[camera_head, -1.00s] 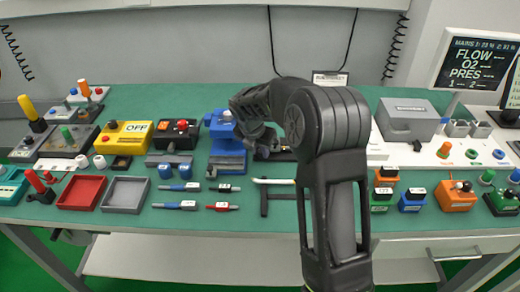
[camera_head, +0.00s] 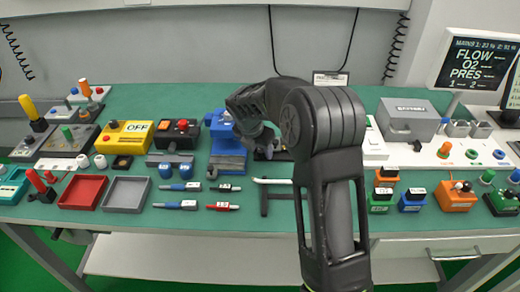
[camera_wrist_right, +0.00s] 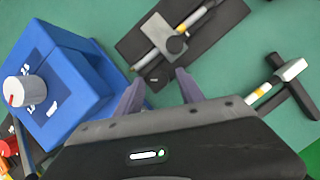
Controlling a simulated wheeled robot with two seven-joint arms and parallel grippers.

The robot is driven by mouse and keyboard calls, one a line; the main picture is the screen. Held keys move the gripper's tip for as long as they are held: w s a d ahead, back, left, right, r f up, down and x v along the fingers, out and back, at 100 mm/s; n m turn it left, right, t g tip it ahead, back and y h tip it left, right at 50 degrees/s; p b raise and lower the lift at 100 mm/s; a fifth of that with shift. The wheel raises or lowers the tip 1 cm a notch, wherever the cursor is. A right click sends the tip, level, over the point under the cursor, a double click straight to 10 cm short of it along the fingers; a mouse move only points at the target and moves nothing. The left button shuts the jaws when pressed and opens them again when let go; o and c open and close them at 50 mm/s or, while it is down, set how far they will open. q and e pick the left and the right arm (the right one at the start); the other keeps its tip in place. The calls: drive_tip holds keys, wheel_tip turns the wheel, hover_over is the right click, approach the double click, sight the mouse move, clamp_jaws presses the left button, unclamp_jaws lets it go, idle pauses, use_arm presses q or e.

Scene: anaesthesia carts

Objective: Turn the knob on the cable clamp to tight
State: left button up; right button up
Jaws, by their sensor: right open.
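A blue block with a pale knob bearing a red mark (camera_wrist_right: 25,92) stands at the left in the right wrist view. The blue block (camera_head: 228,160) is partly behind my arm in the head view. I cannot tell for certain which of the two is the cable clamp. My right gripper (camera_wrist_right: 160,88) is open and empty, over the table between the blue block and the plate, apart from the knob. In the head view my right arm hides most of the plate. My left gripper is not seen.
A black stand with a pale bar (camera_head: 272,183) is in front of the plate. Blue and red pens (camera_head: 180,187) lie to its left, near the red tray (camera_head: 83,191) and grey tray (camera_head: 125,193). A yellow box (camera_head: 124,137) stands farther left. Green table shows between them.

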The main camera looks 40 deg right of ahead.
drive_tip(key=v, duration=0.7)
drive_tip(key=shift+r+b, duration=0.3)
drive_tip(key=shift+a, duration=0.15)
